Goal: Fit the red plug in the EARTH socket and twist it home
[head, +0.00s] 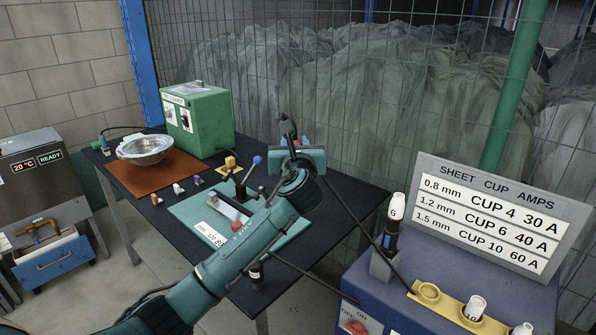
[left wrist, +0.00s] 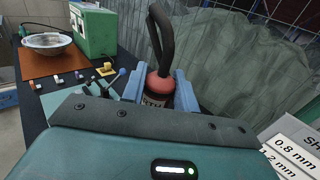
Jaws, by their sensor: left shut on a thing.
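My left gripper (head: 296,152) is raised above the far right part of the dark bench. In the left wrist view its blue fingers (left wrist: 162,92) are closed on the red plug (left wrist: 159,86). I see no socket marked EARTH in either view. My right gripper is not in view.
A blue machine (head: 440,285) stands at lower right with a sign (head: 500,215), a yellow cup holder (head: 452,306) and an upright torch (head: 391,236). The dark bench (head: 345,190) bears a green box (head: 205,118), a steel bowl (head: 146,149) and a teal plate (head: 200,218). Wire mesh stands behind.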

